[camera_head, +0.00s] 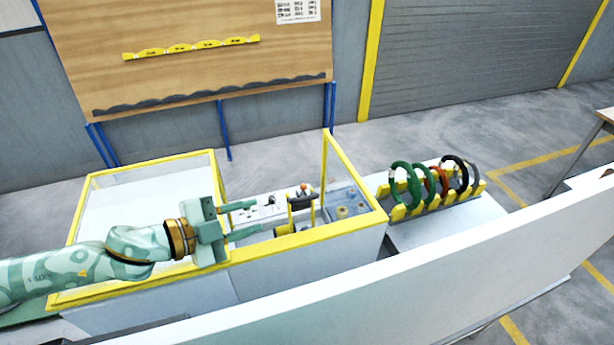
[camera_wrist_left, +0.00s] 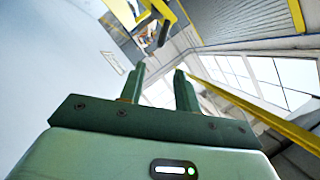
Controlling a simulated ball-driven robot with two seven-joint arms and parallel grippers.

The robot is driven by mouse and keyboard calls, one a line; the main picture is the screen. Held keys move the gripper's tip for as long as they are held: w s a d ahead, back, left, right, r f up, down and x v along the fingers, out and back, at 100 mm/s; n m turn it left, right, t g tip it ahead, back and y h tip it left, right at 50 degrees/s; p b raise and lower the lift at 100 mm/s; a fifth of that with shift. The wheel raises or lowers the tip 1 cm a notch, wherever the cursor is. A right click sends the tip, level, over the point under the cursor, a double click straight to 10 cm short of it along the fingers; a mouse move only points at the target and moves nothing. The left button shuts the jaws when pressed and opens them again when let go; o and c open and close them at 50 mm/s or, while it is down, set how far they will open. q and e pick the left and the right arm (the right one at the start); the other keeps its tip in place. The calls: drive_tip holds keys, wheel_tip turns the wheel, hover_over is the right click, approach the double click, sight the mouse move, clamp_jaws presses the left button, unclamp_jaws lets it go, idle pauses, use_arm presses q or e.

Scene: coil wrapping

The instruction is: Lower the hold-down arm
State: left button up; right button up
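The hold-down arm appears to be the yellow bracket with a dark grey bar (camera_head: 301,201) inside the yellow-framed machine (camera_head: 300,240). An orange-red knob (camera_head: 304,187) shows at its top. The dark bar and yellow bracket also show in the left wrist view (camera_wrist_left: 163,33), beyond the fingertips. My left gripper (camera_head: 250,218) reaches over the machine from the left. Its two green fingers are apart with nothing between them, as the left wrist view (camera_wrist_left: 159,70) also shows. The fingers point toward the bracket, with a gap between. My right gripper is not in view.
Yellow-edged clear panels (camera_head: 150,205) surround the machine's left part. Right of it, a yellow rack (camera_head: 434,200) holds several coils, green, red and black. A long white panel (camera_head: 430,255) crosses the foreground. A wooden board (camera_head: 190,75) stands behind.

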sight(310, 197)
use_arm(q)
drive_tip(key=p+x, duration=0.2)
drive_tip(key=x, duration=1.3)
drive_tip(key=shift+w+d+r+p, duration=0.1)
drive_tip(key=shift+w+d+p, duration=0.2)
drive_tip(key=shift+p, duration=0.1)
clamp_jaws()
